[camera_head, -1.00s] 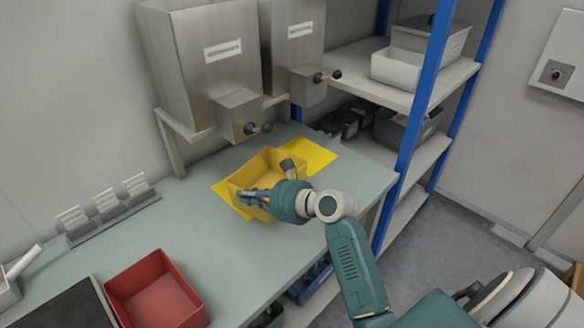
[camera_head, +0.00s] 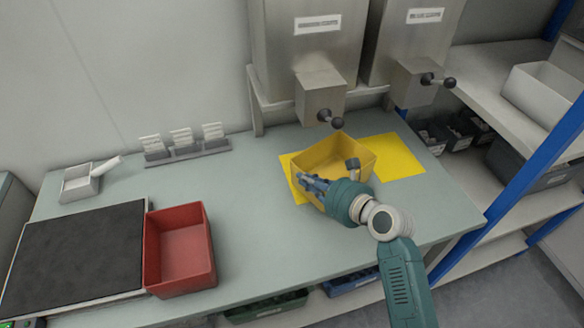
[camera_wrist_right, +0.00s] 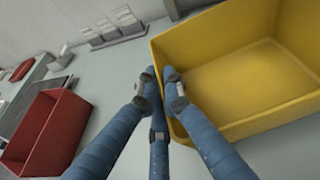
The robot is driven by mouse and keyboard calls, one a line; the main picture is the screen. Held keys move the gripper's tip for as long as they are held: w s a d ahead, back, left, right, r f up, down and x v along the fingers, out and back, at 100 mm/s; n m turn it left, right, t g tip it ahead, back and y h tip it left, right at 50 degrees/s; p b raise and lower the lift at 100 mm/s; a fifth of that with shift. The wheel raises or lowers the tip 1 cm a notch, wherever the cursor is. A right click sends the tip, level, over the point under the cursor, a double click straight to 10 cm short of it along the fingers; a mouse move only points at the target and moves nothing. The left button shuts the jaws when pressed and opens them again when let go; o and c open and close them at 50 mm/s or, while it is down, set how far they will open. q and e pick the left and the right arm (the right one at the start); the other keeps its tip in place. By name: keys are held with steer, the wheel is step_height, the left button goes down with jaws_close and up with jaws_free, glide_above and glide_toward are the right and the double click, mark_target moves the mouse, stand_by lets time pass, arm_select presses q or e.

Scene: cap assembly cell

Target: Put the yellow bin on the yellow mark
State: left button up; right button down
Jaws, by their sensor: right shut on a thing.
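The yellow bin (camera_head: 342,157) is an open-topped box, upright and empty as far as I see, at the bench's right part. The yellow mark (camera_head: 398,157) is flat on the bench and shows to the right of the bin and as a strip on its left; the bin hides its middle. I cannot tell whether the bin's base touches the bench. My right gripper (camera_head: 316,184) is shut on the bin's near left wall. The wrist view shows its blue fingers (camera_wrist_right: 159,84) at the rim of the bin (camera_wrist_right: 235,85). My left gripper is not in view.
Metal hoppers (camera_head: 318,50) with knobbed outlets stand behind the bin. A red bin (camera_head: 180,250) and a black mat (camera_head: 75,250) are at the left. A label stand (camera_head: 185,148) and a scoop tray (camera_head: 80,185) stand further back. A blue-post shelf (camera_head: 525,180) is at the right.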

mark_target(291, 170)
steer(key=shift+x, duration=4.5)
steer(key=shift+w, duration=0.1)
steer(key=c, duration=1.9)
jaws_free()
steer(key=shift+d+f, duration=0.1)
steer(key=shift+f, duration=0.05)
steer(key=shift+r, duration=0.25)
steer(key=v, duration=1.2)
steer(key=shift+f+p, duration=0.1)
steer(key=shift+p, duration=0.2)
